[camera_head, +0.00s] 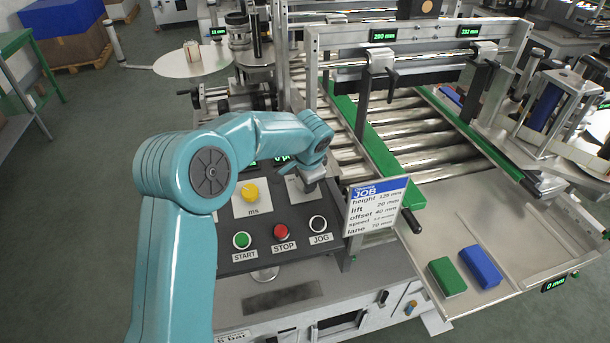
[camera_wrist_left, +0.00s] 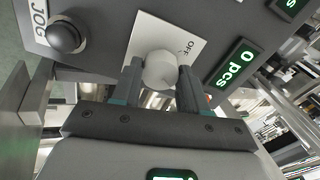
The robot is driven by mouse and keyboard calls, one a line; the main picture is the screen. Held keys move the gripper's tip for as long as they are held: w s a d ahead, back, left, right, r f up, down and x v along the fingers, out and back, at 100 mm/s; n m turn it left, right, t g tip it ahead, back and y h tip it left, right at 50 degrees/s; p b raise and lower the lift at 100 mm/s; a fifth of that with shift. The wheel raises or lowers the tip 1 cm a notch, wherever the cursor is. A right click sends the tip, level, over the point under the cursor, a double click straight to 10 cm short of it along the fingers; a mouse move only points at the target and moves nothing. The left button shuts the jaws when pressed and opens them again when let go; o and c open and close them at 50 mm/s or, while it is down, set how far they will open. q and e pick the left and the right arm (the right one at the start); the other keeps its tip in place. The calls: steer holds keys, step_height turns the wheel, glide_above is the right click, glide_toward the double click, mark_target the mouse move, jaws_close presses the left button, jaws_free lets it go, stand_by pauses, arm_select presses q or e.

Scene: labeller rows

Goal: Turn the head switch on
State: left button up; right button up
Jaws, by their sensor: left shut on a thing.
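The head switch is a round white knob (camera_wrist_left: 160,70) on a white plate (camera_wrist_left: 178,38) in the left wrist view. The plate carries the word OFF beside the knob, partly covered by it. My left gripper (camera_wrist_left: 159,84) is shut on the knob, one dark finger on each side of it. In the head view my left gripper (camera_head: 312,184) reaches down to the right part of the control panel (camera_head: 262,262), and the knob is hidden beneath it. My right gripper is in neither view.
A yellow knob (camera_head: 250,192), a green START button (camera_head: 241,240), a red STOP button (camera_head: 281,231) and a black JOG button (camera_head: 318,224) lie close by. A job card (camera_head: 375,208) stands right of the panel. A green block (camera_head: 447,277) and a blue block (camera_head: 481,267) lie farther right.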

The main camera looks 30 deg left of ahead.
arm_select(q)
steer(key=shift+r+m+p, duration=0.1)
steer(key=shift+m+p, duration=0.3)
steer(key=shift+m, duration=0.7)
steer(key=o, duration=1.1)
steer(key=shift+c, duration=0.2)
steer(key=b+v, duration=0.1)
steer(key=v, duration=1.5)
